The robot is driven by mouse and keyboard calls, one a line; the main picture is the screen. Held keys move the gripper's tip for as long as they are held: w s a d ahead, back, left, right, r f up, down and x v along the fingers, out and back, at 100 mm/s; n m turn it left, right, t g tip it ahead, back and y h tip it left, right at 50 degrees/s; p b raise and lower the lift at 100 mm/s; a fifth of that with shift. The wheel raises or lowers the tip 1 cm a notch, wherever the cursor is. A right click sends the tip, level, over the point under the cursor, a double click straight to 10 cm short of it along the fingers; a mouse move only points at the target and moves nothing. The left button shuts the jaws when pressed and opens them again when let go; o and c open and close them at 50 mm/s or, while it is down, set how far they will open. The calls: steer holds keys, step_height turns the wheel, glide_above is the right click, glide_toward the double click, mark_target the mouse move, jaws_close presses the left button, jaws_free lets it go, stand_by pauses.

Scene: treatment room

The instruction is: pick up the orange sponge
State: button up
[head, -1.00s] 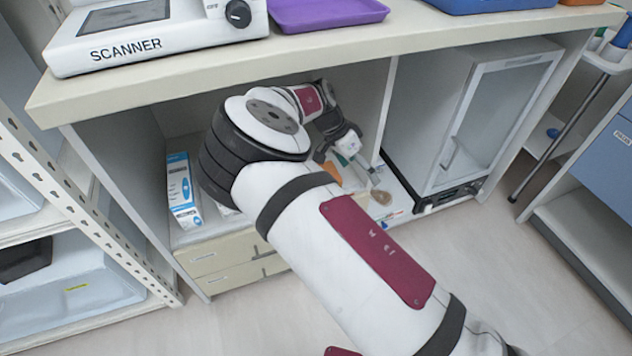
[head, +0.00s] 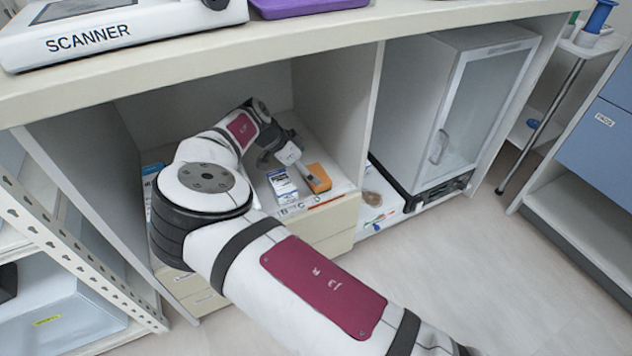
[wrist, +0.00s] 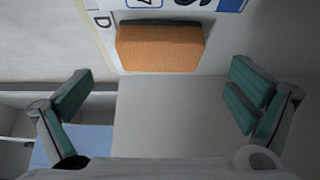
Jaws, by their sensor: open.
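The orange sponge (head: 318,179) lies on the shelf surface inside the cabinet, near its front edge, to the right of a small blue and white box (head: 282,186). In the wrist view the sponge (wrist: 160,48) shows as an orange block with a dark green layer along its far edge. My gripper (head: 300,165) is inside the cabinet, close by the sponge in the head view. In the wrist view my gripper (wrist: 158,108) is open, its green-padded fingers wide apart and nothing between them. The sponge is ahead of the fingers, not between them.
A letter strip (head: 298,208) runs along the shelf's front edge, above drawers. A cabinet divider (head: 335,110) stands right of the sponge, with a glass-door unit (head: 475,120) beyond. Another box (head: 150,185) is at the left. The counter (head: 200,70) overhangs my arm.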

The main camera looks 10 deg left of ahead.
mark_target(316, 174)
steer(key=b+x, duration=0.2)
steer(key=x, duration=0.3)
steer(key=shift+w+d+f, duration=0.1)
steer(key=shift+d+f, duration=0.15)
steer(key=shift+f, duration=0.05)
steer(key=shift+r, duration=0.1)
steer(key=c, duration=0.7)
